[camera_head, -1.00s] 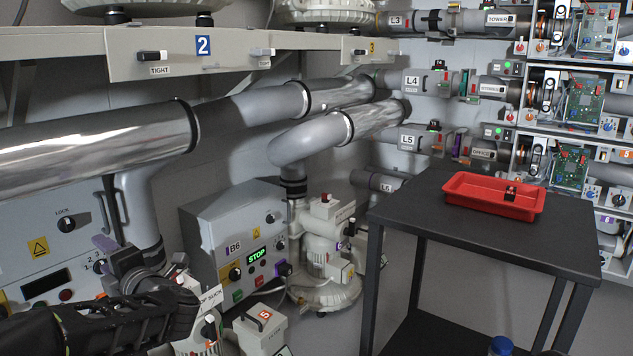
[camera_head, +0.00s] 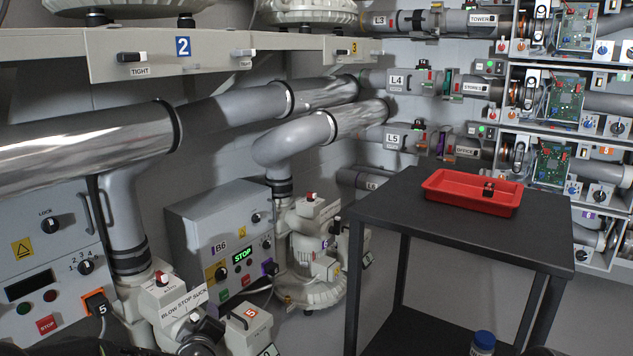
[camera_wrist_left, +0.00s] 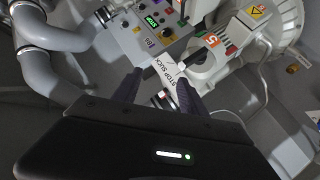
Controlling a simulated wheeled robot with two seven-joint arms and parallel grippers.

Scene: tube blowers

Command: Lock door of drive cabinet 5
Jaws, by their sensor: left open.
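The grey cabinet (camera_head: 62,265) at the left of the head view has a black LOCK knob (camera_head: 50,224), a numbered selector knob (camera_head: 86,267), a dark display and a red STOP button (camera_head: 47,325). An orange plug marked 5 (camera_head: 97,303) sits at its lower right. Its door handle (camera_head: 88,214) is upright, and the door looks closed. The cabinet's own number is not readable. My right gripper is out of view.
Thick pipes (camera_head: 80,142) run above the left cabinet, below a shelf beam (camera_head: 220,55). A black table (camera_head: 450,232) with a red tray (camera_head: 470,204) stands at the right.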

